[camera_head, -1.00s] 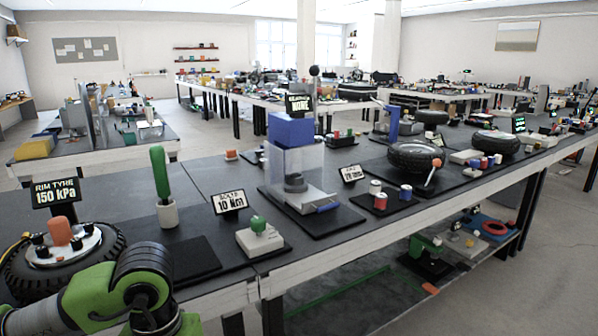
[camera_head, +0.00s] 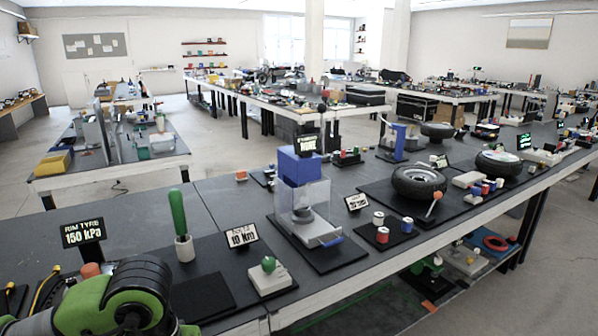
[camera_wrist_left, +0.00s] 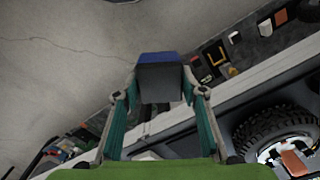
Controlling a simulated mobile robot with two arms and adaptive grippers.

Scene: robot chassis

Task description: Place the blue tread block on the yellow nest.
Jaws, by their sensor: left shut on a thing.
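In the left wrist view my left gripper (camera_wrist_left: 160,88) is shut on a block (camera_wrist_left: 158,62) with a blue top and a dark grey face. It holds the block clear, with pale floor behind it. In the head view only my green left arm shows at the lower left; its gripper and the block are out of the picture. A small yellow U-shaped piece (camera_wrist_left: 216,53) lies on a dark surface right of the block in the wrist view. I cannot tell if it is the yellow nest. My right gripper is in neither view.
A tyre (camera_wrist_left: 275,132) is at the lower right of the wrist view, near a pale table edge. In the head view a green-handled tool (camera_head: 179,215), a clear guarded press (camera_head: 303,200) and a tyre (camera_head: 418,182) stand on the bench. An empty black mat (camera_head: 202,296) lies near the arm.

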